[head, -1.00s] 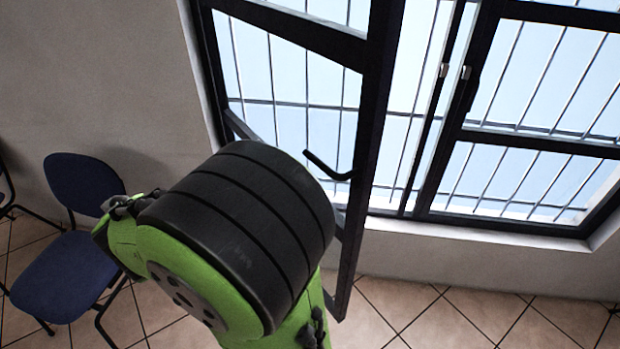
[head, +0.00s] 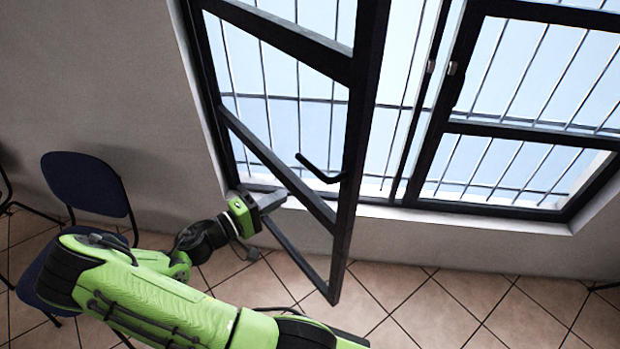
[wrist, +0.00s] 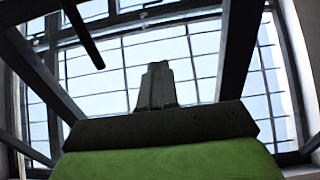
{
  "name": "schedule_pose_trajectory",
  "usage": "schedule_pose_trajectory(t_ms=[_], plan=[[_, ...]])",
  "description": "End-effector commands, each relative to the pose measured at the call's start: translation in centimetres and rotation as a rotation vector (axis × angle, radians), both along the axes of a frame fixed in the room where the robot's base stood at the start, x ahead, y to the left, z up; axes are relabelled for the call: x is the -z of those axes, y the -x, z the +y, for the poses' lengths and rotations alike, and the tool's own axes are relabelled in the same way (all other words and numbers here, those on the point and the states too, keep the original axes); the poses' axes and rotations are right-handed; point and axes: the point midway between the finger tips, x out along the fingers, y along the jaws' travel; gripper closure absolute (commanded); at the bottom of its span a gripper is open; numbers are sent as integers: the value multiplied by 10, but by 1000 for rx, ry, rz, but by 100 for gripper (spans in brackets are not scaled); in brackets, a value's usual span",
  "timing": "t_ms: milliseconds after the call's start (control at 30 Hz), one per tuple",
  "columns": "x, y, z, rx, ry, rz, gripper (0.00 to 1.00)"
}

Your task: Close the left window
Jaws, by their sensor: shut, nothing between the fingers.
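The left window (head: 357,120) is a black-framed sash that stands swung open into the room, hinged at its left side. Its black handle (head: 320,170) sticks out from the free right edge. My gripper (head: 276,200) is shut and empty, low beside the lower part of the open sash, near its hinge side. I cannot tell whether it touches the sash. In the wrist view my shut fingers (wrist: 157,86) point up between dark frame bars, with the barred window behind. A dark bar (wrist: 82,34) at the upper left there may be the handle.
The right window (head: 512,130) is shut, with bars outside it. A dark blue chair (head: 86,187) stands at the left by the wall, partly behind my arm. The tiled floor (head: 440,305) is clear at the lower right.

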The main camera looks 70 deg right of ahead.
Motion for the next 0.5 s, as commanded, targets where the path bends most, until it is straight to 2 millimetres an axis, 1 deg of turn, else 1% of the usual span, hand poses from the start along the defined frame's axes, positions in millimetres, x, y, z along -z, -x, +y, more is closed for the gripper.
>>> schedule_pose_trajectory(t_ms=[33,300,400,500], plan=[[-2,8,-10,6,0,2,100],[-2,39,-60,7,-1,0,100],[-2,47,-74,4,-2,0,100],[-1,52,-83,3,-3,-1,100]])
